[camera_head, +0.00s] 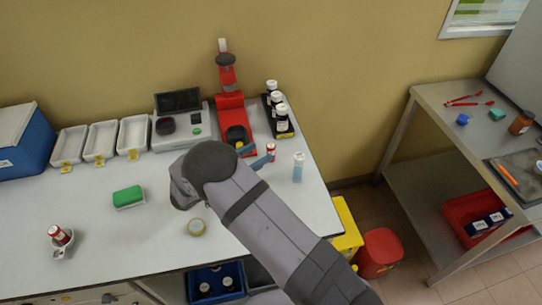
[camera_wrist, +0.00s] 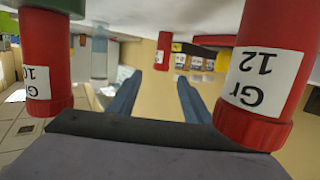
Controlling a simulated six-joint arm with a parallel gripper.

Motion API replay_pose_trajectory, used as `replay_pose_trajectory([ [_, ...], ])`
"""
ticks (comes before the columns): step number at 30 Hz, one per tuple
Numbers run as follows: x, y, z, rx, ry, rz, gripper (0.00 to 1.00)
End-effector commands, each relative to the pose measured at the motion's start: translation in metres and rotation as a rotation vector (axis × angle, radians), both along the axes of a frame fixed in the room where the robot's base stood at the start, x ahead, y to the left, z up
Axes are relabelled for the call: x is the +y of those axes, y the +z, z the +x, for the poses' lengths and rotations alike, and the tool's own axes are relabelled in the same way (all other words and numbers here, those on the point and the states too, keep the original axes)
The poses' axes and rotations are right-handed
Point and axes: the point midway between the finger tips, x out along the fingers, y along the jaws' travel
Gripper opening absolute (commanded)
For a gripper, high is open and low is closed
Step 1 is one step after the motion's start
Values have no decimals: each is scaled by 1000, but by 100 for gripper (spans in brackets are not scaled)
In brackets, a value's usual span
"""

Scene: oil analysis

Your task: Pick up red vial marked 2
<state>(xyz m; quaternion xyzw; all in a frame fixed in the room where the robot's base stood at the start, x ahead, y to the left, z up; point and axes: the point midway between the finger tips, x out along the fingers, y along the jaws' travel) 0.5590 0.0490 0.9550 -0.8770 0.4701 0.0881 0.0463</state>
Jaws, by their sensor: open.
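My gripper (camera_head: 255,156) is open, its blue fingers reaching over the bench; they also show in the wrist view (camera_wrist: 160,79). A small red vial (camera_head: 271,150) with a white label stands just beyond the fingertips. In the wrist view, which looks upside down, a red vial (camera_wrist: 163,50) appears in line with the finger gap, some way ahead; its number is too small to read. Two nearer red vials flank the gripper there: one marked Gr 12 (camera_wrist: 265,75), one seemingly Gr 10 (camera_wrist: 42,70). I cannot read a 2 alone on any vial.
A clear bluish vial (camera_head: 298,168) stands right of the small red vial. A black rack (camera_head: 287,132) of white bottles and a red device (camera_head: 236,118) stand behind. Another red vial (camera_head: 60,235) sits in a white holder at the left.

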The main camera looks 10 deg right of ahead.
Motion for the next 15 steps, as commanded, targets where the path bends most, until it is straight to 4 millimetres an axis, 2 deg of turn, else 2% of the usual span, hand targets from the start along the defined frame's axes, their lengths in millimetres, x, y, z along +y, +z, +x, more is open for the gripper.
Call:
replay_pose_trajectory([
  [9,-17,-2,11,0,-1,0,45],
  [15,-20,-4,13,-1,1,1,45],
])
